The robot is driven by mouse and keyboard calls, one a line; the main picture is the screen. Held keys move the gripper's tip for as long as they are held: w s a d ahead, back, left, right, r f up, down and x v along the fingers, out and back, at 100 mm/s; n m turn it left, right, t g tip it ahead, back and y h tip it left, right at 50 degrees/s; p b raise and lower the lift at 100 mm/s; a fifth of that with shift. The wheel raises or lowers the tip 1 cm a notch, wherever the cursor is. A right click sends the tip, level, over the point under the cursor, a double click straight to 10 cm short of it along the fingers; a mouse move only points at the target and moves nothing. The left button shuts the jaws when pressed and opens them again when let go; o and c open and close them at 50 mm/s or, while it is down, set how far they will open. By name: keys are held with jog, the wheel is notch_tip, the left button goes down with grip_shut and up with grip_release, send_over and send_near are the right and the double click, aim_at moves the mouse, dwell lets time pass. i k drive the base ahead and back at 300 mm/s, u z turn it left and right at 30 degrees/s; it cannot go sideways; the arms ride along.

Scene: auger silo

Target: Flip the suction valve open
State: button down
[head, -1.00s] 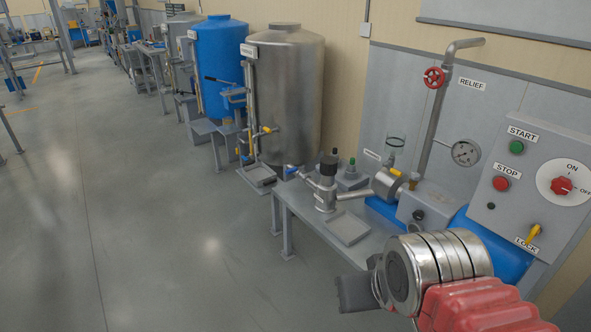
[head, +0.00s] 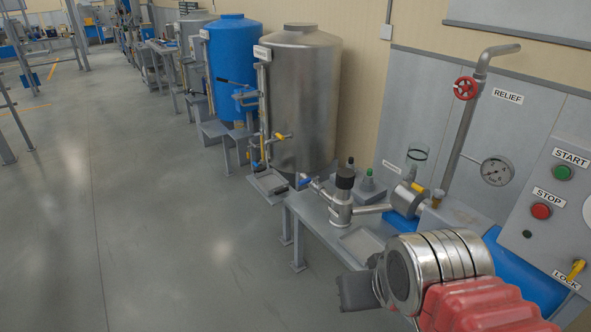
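No readable label marks the suction valve. Small valve handles show around the pump bench: a blue one (head: 305,182) at the left end of its pipe and a yellow one (head: 419,188) by the metal pump body (head: 406,200). Another yellow handle (head: 280,136) is on the steel tank's outlet. I cannot tell which is the suction valve. My gripper (head: 357,291) shows as a dark grey end beside my silver wrist at the lower right, in front of the bench. It appears apart from these handles. Its fingertips cannot be made out.
A grey panel with START (head: 564,172) and STOP (head: 541,211) buttons is at right. A red RELIEF handwheel (head: 466,88) and gauge (head: 496,171) are behind the bench. Steel (head: 300,100) and blue (head: 233,70) tanks stand at the back. Floor at left is clear.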

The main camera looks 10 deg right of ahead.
aim_at(308, 180)
jog(key=u, duration=0.35)
jog(key=i, duration=1.5)
jog(key=u, duration=0.3)
jog(key=i, duration=2.15)
jog(key=z, duration=0.15)
